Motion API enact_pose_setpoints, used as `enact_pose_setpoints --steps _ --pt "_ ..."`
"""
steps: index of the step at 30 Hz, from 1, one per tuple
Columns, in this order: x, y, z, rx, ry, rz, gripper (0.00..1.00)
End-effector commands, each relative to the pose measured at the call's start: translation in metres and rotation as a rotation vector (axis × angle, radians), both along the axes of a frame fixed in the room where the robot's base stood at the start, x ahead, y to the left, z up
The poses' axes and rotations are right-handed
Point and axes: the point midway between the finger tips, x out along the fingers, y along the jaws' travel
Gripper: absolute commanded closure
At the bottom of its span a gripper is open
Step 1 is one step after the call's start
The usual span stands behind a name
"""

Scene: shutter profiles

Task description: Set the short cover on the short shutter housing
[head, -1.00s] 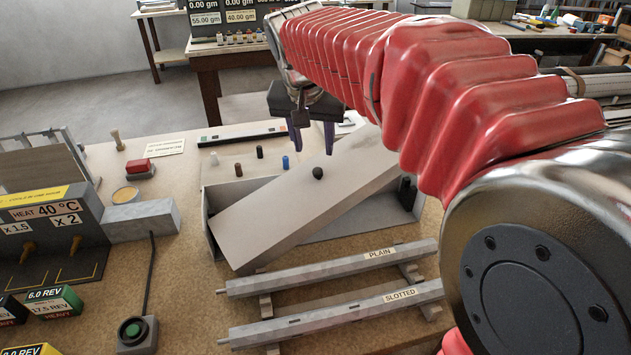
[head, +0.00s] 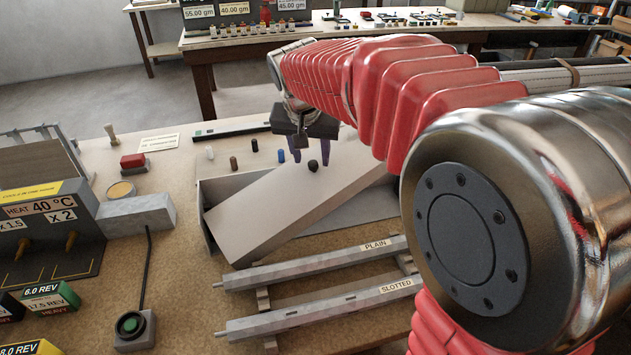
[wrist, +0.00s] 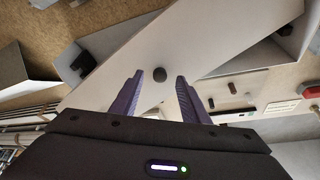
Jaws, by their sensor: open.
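The short cover is a long pale grey board (head: 280,215) with a black knob (head: 313,165) on top. It lies askew across the open grey housing (head: 207,215), its near left end overhanging the front. The housing's far right part is hidden behind my arm. My gripper (head: 312,160) is open, its purple fingers pointing down at the knob. In the wrist view the knob (wrist: 160,74) sits between and just beyond the two fingertips (wrist: 157,80), and the cover (wrist: 215,45) runs diagonally beneath. I cannot tell whether the fingers touch the knob.
Several small pegs (head: 233,163) stand behind the housing. PLAIN (head: 320,265) and SLOTTED (head: 320,312) bars lie on a rack in front. A grey block (head: 140,216), red button (head: 133,162) and heat panel (head: 45,235) stand left. A green button box (head: 132,328) is front left.

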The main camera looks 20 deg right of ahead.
Motion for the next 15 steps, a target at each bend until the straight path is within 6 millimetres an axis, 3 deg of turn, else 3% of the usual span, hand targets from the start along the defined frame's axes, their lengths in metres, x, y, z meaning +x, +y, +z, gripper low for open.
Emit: enact_pose_setpoints --steps 6,15 --pt "0.009 -0.005 -0.025 -0.001 0.000 0.000 0.59" --pt "0.010 -0.005 -0.028 0.000 -0.001 -0.001 0.59"
